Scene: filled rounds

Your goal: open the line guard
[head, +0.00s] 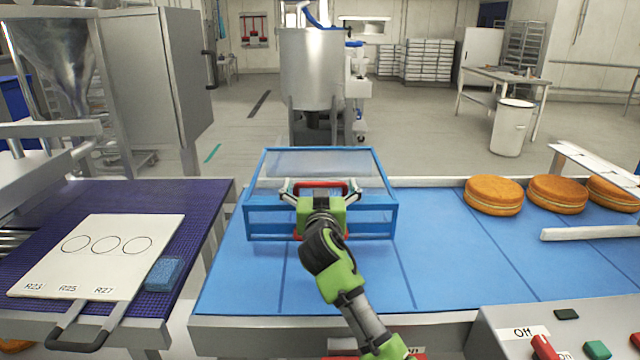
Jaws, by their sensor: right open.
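The line guard (268,208) is a blue-framed box with clear panels, standing over the blue conveyor belt (440,265) and shut down onto it. A red handle (321,184) is on its front upper side. My right gripper (321,190), on a green and black arm from below, is at the handle with its fingers spread, one on each side of it. I cannot tell whether the fingers touch the handle. The gripper and wrist hide the middle of the guard's front. My left gripper is not in view.
Filled rounds (494,195) stand on the belt at right, near white guide rails (588,232). A control box (560,325) with an Off label is at front right. At left, a board with three circles (105,255) and a blue sponge (164,274) lie on a purple mat.

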